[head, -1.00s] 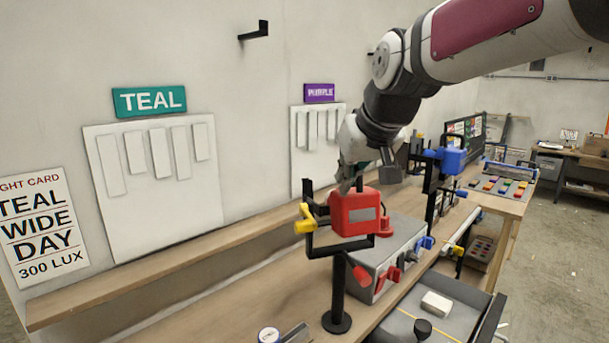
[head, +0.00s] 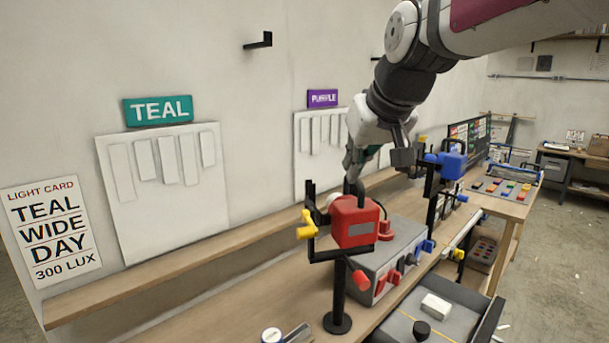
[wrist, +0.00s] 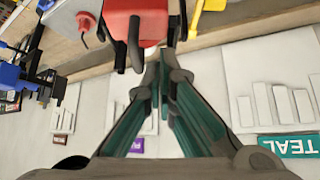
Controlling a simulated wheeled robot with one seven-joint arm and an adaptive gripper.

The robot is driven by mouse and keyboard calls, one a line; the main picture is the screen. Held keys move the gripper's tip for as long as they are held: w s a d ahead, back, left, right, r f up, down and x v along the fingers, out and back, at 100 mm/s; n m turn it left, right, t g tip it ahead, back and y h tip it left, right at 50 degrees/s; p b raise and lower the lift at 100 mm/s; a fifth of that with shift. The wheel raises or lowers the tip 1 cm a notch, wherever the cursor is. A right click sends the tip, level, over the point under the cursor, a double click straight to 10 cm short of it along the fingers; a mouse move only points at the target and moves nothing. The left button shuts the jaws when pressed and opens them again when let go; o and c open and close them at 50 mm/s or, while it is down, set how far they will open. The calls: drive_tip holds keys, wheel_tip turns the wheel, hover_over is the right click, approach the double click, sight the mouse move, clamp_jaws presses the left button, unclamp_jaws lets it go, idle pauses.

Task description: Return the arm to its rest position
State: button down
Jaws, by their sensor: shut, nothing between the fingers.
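My gripper (head: 352,180) hangs from the arm with its fingers pointing down, just above and behind a red box-shaped lamp (head: 352,222) on a black stand. In the wrist view my gripper's green fingers (wrist: 160,62) are together with nothing between them. The red lamp (wrist: 140,20) lies just beyond the fingertips in that view; I cannot tell whether they touch it. The arm reaches in from the upper right, bent at the wrist.
A blue lamp (head: 447,160) stands right of the gripper. A grey box with red knobs (head: 368,268) is on the bench. Wall panels sit under a teal sign (head: 158,110) and a purple sign (head: 322,98). A black wall bracket (head: 258,41) juts out upper left.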

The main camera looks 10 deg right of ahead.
drive_tip(key=s+v, duration=0.1)
drive_tip(key=v, duration=0.5)
drive_tip(key=s+d+f+m+g+h, duration=0.1)
drive_tip(key=s+d+f+g, duration=0.1)
drive_tip(key=s+f, duration=1.5)
drive_tip(key=shift+s+d+f+m, duration=0.2)
drive_tip(key=shift+s+m, duration=0.1)
drive_tip(key=shift+s, duration=0.7)
drive_tip(key=shift+r, duration=0.15)
